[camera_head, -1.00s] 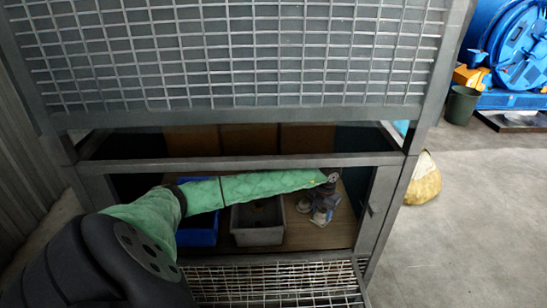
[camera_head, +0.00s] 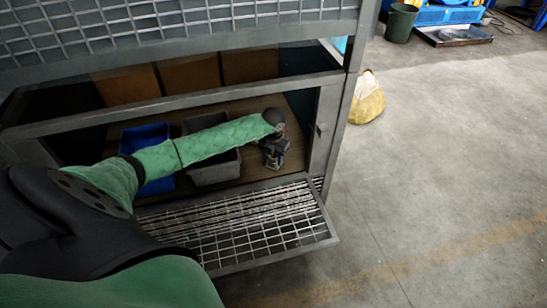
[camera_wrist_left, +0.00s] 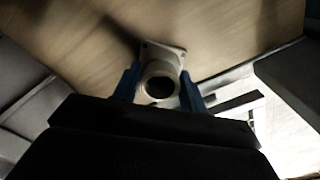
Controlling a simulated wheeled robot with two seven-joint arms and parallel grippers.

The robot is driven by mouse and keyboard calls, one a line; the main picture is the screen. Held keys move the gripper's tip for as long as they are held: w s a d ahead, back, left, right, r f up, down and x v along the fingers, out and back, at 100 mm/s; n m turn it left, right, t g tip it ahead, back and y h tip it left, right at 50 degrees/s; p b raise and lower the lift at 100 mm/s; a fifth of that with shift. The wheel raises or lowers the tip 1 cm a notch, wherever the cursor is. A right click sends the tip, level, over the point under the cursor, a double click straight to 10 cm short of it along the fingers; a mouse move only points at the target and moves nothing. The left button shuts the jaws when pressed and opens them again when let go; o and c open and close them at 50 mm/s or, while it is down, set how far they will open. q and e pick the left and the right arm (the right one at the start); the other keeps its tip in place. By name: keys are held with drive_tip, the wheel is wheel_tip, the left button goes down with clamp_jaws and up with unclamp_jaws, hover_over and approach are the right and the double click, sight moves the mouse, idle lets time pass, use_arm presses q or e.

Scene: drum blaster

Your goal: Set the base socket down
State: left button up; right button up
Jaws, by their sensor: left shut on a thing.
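My left arm reaches in its green sleeve into the cabinet, over the wooden floor. My left gripper (camera_head: 275,158) is at the right side of that floor, dark and small in the head view. In the left wrist view its two blue fingers (camera_wrist_left: 160,88) are shut on the base socket (camera_wrist_left: 163,62), a pale metal piece with a square flange and a round opening. The flange is against or close above the wooden surface; I cannot tell whether it touches. In the head view the socket is hidden or too small to make out. My right gripper is not in view.
A blue bin (camera_head: 147,134) and a grey bin (camera_head: 214,170) stand on the wooden floor (camera_head: 294,147) left of the gripper. A wire mesh flap (camera_head: 270,222) juts out in front. The cabinet's frame post (camera_head: 326,125) is close on the right.

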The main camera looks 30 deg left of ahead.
sight(274, 156)
use_arm(q)
drive_tip(key=shift+f, duration=0.1)
drive_tip(key=o, duration=1.4)
drive_tip(key=shift+r, duration=0.2)
wheel_tip(274, 156, up, 12)
drive_tip(key=shift+f, duration=0.1)
